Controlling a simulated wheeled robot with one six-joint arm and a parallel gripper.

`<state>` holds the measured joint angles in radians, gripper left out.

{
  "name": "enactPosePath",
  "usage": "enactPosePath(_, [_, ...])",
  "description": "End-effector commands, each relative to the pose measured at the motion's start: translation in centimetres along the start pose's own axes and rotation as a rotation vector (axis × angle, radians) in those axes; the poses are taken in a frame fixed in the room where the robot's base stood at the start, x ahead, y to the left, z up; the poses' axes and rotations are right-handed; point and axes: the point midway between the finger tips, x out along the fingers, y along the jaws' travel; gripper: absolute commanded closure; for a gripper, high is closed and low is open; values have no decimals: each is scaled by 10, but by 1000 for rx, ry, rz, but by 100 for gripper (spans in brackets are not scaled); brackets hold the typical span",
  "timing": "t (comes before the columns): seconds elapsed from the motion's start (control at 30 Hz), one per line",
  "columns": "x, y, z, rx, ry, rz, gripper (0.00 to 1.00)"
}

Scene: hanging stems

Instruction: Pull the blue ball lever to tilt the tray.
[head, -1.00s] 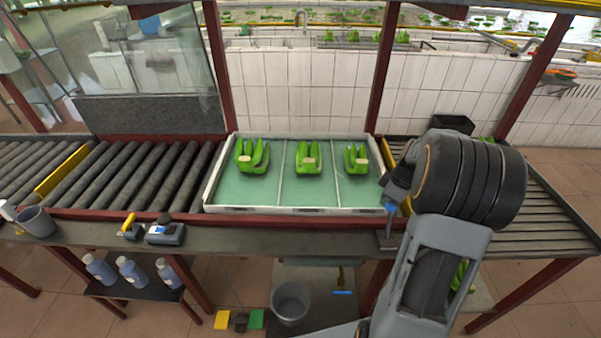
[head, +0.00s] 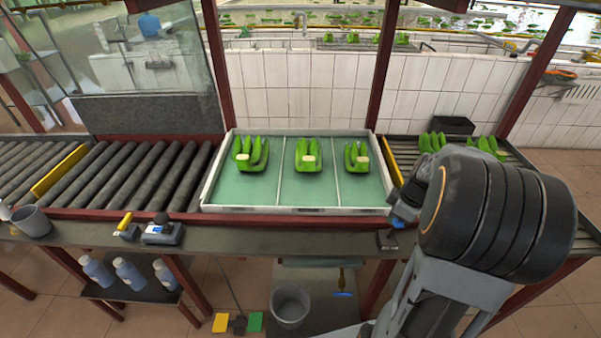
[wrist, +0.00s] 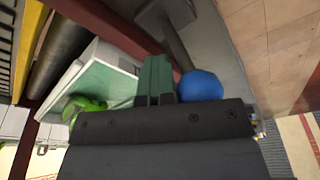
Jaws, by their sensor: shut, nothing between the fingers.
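The blue ball (wrist: 200,85) of the lever shows in the wrist view just right of my shut, empty gripper (wrist: 156,75). I cannot tell whether they touch. The tray (head: 240,209) has a white rim and a green floor split into three compartments, each with a green banana bunch, such as the middle one (head: 308,168). It looks about level. The tray's corner (wrist: 113,58) also shows in the wrist view.
A roller conveyor (head: 140,180) lies left of the tray, and another (head: 545,205) lies right with more green bananas (head: 487,144). A stapler-like tool (head: 162,233) and a grey cup (head: 32,221) stand on the front ledge. A bucket (head: 290,304) stands below.

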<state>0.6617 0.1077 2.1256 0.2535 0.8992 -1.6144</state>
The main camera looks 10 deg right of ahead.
Motion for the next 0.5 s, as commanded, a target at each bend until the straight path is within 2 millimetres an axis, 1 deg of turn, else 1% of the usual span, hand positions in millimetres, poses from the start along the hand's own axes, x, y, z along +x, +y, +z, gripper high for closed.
enactPosePath(0.03, [4, -6, 2, 3, 0, -12, 100])
enactPosePath(0.23, [1, -17, 8, 4, 1, -11, 100])
enactPosePath(0.5, [0, -14, 7, 3, 1, -11, 100])
